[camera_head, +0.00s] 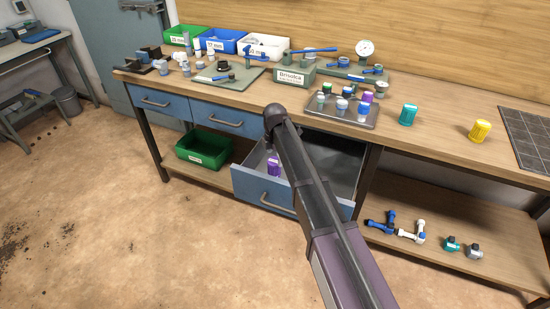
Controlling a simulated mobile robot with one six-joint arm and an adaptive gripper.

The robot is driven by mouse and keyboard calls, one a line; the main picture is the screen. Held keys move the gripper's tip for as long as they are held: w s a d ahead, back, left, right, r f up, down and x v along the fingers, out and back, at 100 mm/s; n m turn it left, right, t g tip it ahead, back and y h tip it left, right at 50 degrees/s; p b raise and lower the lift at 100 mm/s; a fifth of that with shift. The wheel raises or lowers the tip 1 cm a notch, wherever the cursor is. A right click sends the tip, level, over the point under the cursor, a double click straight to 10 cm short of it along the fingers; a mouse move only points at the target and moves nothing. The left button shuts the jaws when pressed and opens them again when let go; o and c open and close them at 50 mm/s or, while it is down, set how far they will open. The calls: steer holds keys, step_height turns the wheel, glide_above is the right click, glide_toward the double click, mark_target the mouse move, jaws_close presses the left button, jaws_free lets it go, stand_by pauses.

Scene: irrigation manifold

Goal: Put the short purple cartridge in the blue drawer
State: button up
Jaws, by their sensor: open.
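The blue drawer (245,184) under the bench is pulled open, and my arm crosses in front of its right part. A short purple cartridge (273,166) is inside it, towards the left, apparently upright; whether it touches the drawer floor is hard to tell. My arm rises from the lower right to a dark rounded joint above the drawer. My gripper cannot be made out; it is hidden behind or below that joint. Another purple piece (367,97) stands on the grey tray on the bench.
The grey tray (330,118) holds several small fittings. A teal cartridge (408,115) and a yellow one (480,130) stand to its right. A green crate (203,150) and loose valves (411,233) are on the lower shelf. Two blue drawers at left are shut. Floor at left is clear.

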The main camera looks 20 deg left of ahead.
mark_target(275, 161)
steer(key=shift+r+p, duration=3.8)
steer(key=shift+r, duration=0.35)
steer(key=shift+d, duration=0.1)
steer(key=s+d+m, duration=0.5)
steer(key=d+m, duration=0.4)
steer(key=d, duration=0.5)
steer(key=s+d+m, duration=0.6)
steer(key=d+m, duration=0.3)
steer(key=d, duration=0.5)
steer(key=s+d+m, duration=0.6)
steer(key=d+m, duration=0.3)
steer(key=d, duration=0.6)
